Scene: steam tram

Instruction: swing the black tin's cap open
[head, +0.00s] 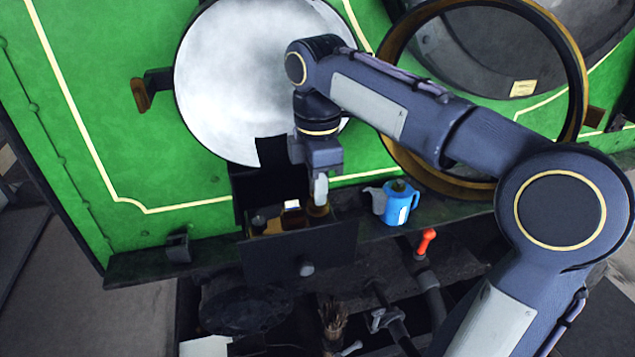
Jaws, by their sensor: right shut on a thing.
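My right gripper (320,199) points down over an open black box with a knobbed front panel (298,251). It is shut on a small brown thing (318,211) at the box's right side; the fingers partly hide it. Inside the box are amber-brown items and a small one with a white top (291,206). A black upright part (268,180) rises behind the box, in front of a round white disc. I cannot tell for sure which dark part is the black tin or its cap. My left gripper is not in view.
A blue jug (401,204) stands on the dark ledge right of the box, close to my right gripper. The white disc (235,75) and a large brass ring (571,75) flank my arm against the green wall.

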